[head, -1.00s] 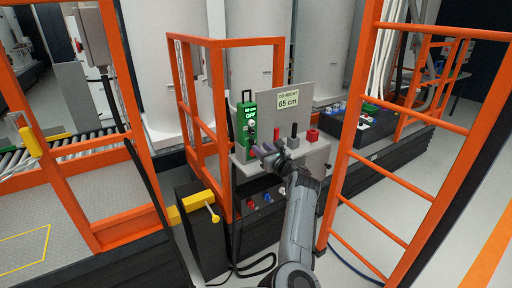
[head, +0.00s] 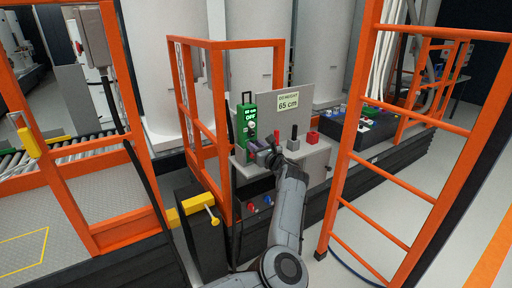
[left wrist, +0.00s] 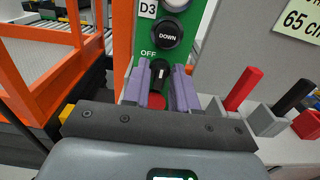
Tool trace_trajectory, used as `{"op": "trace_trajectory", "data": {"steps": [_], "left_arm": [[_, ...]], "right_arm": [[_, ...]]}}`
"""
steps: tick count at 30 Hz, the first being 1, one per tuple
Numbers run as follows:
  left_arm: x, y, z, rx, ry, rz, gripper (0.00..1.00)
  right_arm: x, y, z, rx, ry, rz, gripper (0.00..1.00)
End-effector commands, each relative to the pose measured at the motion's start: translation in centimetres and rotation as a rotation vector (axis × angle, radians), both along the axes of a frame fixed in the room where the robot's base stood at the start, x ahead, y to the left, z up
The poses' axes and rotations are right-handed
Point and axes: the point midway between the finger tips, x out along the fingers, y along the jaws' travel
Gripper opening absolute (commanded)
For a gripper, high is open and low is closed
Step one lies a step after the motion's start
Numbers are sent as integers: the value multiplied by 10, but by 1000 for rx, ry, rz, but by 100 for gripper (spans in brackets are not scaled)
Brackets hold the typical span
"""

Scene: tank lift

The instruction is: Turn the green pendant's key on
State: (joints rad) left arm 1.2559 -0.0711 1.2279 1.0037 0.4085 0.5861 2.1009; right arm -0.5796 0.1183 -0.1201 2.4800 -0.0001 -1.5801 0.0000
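The green pendant (head: 241,151) stands upright at the left end of the grey console. Its small display reads OFF in the head view. In the left wrist view, the pendant's green face (left wrist: 196,22) shows a black DOWN button (left wrist: 166,36), a black key switch (left wrist: 161,73) by an OFF label, and a red button (left wrist: 157,101) below. My left gripper (left wrist: 161,82) has its two purple fingers apart, one on each side of the key switch. Whether they touch it I cannot tell. In the head view the left gripper (head: 260,150) is at the pendant's lower part. My right gripper is not in view.
A sign reading 65 cm (head: 288,101) stands on the console's back panel. Red and black levers (left wrist: 243,88) rise to the pendant's right, near a red block (head: 312,137). Orange railings (head: 212,110) stand left of the console, and an orange ladder (head: 390,180) stands right.

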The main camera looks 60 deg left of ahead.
Motion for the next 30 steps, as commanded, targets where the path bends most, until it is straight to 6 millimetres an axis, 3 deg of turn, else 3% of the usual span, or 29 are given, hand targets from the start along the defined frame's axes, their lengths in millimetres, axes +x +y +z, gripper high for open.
{"op": "trace_trajectory", "data": {"steps": [14, 30], "left_arm": [[0, 0, 0, 1, 93, 0, 0], [2, 0, 0, 8, 559, 0, 0]], "right_arm": [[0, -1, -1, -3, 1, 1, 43], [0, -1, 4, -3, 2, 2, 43]]}}
